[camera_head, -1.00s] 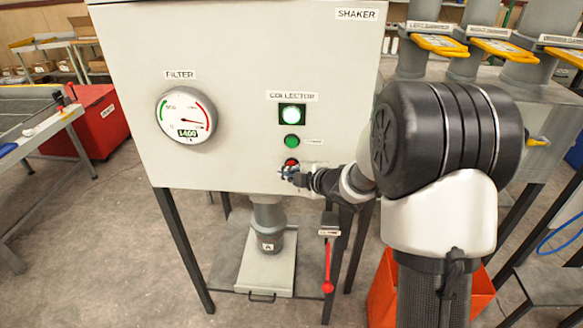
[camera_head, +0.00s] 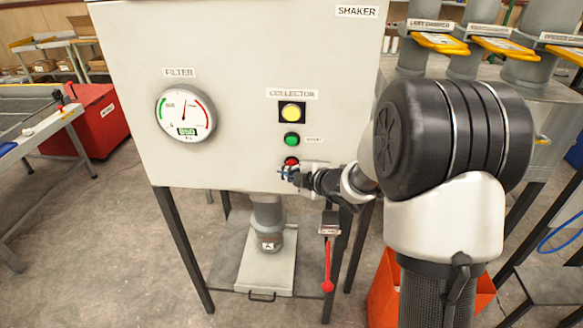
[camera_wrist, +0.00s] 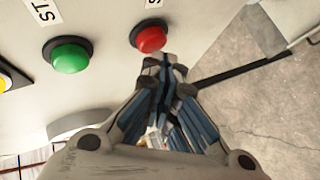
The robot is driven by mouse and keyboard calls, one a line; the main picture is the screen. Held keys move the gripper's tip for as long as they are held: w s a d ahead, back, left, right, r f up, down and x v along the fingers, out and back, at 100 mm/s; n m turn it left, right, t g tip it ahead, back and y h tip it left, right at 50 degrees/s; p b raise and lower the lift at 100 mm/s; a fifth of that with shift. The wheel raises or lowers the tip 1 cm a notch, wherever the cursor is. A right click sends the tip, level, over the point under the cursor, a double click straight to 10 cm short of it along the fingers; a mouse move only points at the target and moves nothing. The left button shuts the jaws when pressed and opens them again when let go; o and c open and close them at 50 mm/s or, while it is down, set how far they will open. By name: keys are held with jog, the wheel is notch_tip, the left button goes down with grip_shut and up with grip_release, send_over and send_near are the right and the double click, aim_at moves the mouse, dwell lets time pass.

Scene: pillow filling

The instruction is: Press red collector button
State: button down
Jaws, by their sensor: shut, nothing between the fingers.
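The red collector button (camera_head: 291,162) sits at the bottom of the collector column on the grey panel (camera_head: 240,120), under the green button (camera_head: 292,140) and the lit yellow lamp (camera_head: 292,112). My gripper (camera_head: 287,173) is shut and empty, just below the red button. In the wrist view the red button (camera_wrist: 151,37) is right beyond the closed fingertips (camera_wrist: 165,62); whether they touch it I cannot tell. The green button (camera_wrist: 69,56) is to its left. The round filter gauge (camera_head: 186,113) has its needle pointing near the top.
Below the panel is a grey outlet pipe (camera_head: 267,222) over a plate on the floor. A red-handled lever (camera_head: 328,265) hangs right of it, and an orange bin (camera_head: 384,290) stands at lower right. Yellow-handled gates (camera_head: 440,42) are at upper right.

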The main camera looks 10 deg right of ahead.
jog(key=shift+s+a, duration=0.15)
jog(key=shift+s, duration=0.2)
jog(key=s, duration=0.1)
jog(key=s+a+b, duration=0.1)
jog(key=s, duration=0.1)
jog(key=s+b, duration=0.1)
jog(key=shift+s+a, duration=0.25)
jog(key=shift+s, duration=0.1)
dwell(0.6)
jog(key=s+d+r+m+g+h, duration=0.1)
jog(key=s+d+r+m+h, duration=0.25)
jog(key=s+m, duration=0.3)
jog(key=s+d+r+m+g+h, duration=0.25)
jog(key=s+r+m, duration=0.2)
jog(key=s, duration=0.25)
jog(key=s+a+f+m+g, duration=0.1)
jog(key=s+m, duration=0.1)
jog(key=s, duration=0.5)
jog(key=s+a+f+m+g, duration=0.1)
jog(key=s+a+m, duration=0.1)
jog(key=s, duration=0.5)
jog(key=s+a+f+m+g+y, duration=0.1)
jog(key=s+a+m+g, duration=0.1)
jog(key=s, duration=0.5)
jog(key=shift+m, duration=0.8)
